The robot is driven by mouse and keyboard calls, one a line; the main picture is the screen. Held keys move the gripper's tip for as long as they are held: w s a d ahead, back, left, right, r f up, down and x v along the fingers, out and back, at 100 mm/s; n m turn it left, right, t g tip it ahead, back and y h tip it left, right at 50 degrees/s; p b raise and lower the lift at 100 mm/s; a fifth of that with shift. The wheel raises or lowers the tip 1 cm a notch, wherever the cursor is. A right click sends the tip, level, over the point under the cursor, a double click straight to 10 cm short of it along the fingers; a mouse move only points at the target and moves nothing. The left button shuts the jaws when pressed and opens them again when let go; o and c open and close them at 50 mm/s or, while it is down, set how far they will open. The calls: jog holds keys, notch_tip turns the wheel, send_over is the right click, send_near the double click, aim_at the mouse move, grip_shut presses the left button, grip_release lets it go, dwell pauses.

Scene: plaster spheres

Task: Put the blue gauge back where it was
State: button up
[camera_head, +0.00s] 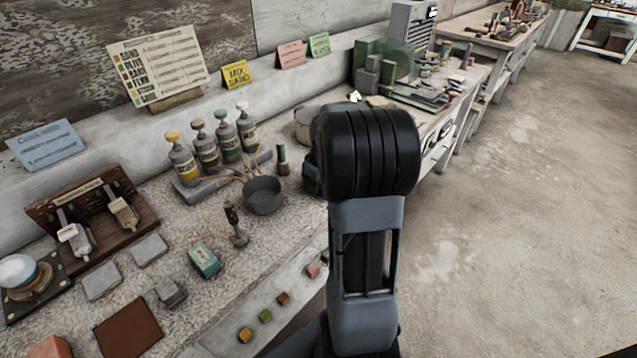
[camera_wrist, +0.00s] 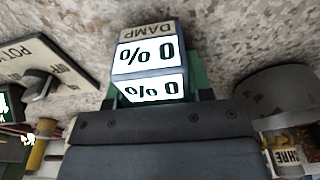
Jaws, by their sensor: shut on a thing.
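The gauge (camera_wrist: 148,55) is a small box with a bluish casing edge, two white faces reading "0 %" and a beige "DAMP" label. It shows in the wrist view, upper middle. My gripper (camera_wrist: 155,88) is shut on it, with green finger parts at either side. The speckled bench top lies beyond it; I cannot tell how far. In the head view my black and grey arm hides the gripper and the gauge. Which spot the gauge came from does not show.
In the wrist view a switch plate (camera_wrist: 45,62) is at left and a grey pot (camera_wrist: 280,95) at right. In the head view the bench holds bottles (camera_head: 205,150), a dark pan (camera_head: 263,195), a teal box (camera_head: 204,260) and a wooden rack (camera_head: 92,215).

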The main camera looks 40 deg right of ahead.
jog(key=shift+s+a+f+b, duration=0.1)
jog(key=shift+s+f+b, duration=0.2)
jog(key=shift+f, duration=0.35)
jog(key=o, duration=0.8)
jog(key=shift+f, duration=0.15)
jog(key=shift+o, duration=0.2)
jog(key=r, duration=0.4)
jog(key=r+p, duration=0.1)
jog(key=r, duration=0.3)
jog(key=r+p, duration=0.1)
jog(key=r, duration=0.3)
jog(key=shift+s+d+r, duration=0.2)
jog(key=shift+s+r, duration=0.15)
jog(key=shift+s, duration=0.05)
jog(key=s+a+f, duration=0.1)
jog(key=s+a, duration=0.2)
jog(key=a, duration=0.4)
jog(key=s+a+f+m+t, duration=0.1)
jog(key=s+a, duration=0.3)
jog(key=a, duration=0.3)
jog(key=s+a+f+m, duration=0.1)
jog(key=s+a, duration=0.3)
jog(key=a, duration=0.3)
jog(key=shift+f+t, duration=0.3)
jog(key=shift+a, duration=0.1)
